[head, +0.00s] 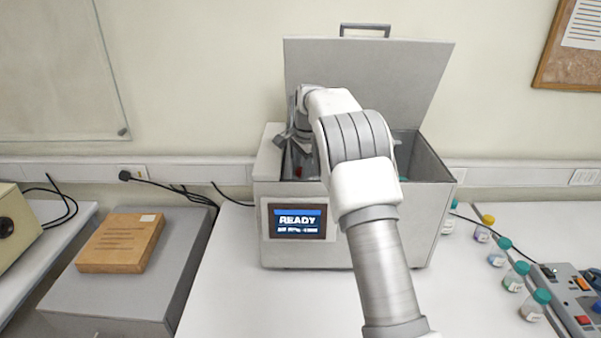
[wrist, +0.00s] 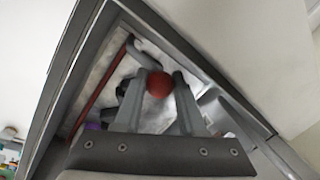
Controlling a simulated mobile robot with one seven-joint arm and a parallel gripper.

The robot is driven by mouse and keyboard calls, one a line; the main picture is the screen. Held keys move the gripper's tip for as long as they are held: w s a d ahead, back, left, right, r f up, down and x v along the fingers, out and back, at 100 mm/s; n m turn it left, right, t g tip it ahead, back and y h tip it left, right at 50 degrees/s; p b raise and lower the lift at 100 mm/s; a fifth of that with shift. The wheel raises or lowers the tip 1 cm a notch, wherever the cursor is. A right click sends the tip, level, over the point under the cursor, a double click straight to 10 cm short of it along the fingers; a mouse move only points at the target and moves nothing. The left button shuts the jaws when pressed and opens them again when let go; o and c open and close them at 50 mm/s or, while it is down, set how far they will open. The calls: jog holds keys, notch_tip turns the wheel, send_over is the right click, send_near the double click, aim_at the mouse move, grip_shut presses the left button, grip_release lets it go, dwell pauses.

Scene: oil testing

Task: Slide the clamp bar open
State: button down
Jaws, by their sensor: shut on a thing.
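The grey testing machine (head: 340,222) stands on the white bench with its lid (head: 365,80) raised. In the wrist view my gripper (wrist: 158,80) reaches into the machine's open chamber and is shut on a round red knob (wrist: 160,86), which sits between its fingertips. A thin red bar (wrist: 100,92) runs along the chamber to the left of the fingers. I cannot tell whether it joins the knob. In the head view my arm hides much of the chamber, and a small red spot (head: 299,171) shows below my wrist.
The machine's screen (head: 297,219) reads READY. Several capped sample jars (head: 513,276) stand on the bench at right, beside a grey control box (head: 572,298). The chamber walls surround my gripper closely.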

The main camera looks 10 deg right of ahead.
jog(key=shift+s, duration=0.1)
dwell(0.6)
jog(key=shift+s+a+f+b, duration=0.15)
jog(key=shift+s+b, duration=0.15)
jog(key=shift+b, duration=0.25)
jog(key=shift+s+a+b, duration=0.1)
jog(key=shift+s+b, duration=0.4)
jog(key=shift+s, duration=0.3)
jog(key=c, duration=0.9)
grip_release()
jog(key=o, duration=0.4)
jog(key=shift+s, duration=0.2)
jog(key=shift+w, duration=0.1)
jog(key=shift+r, duration=0.2)
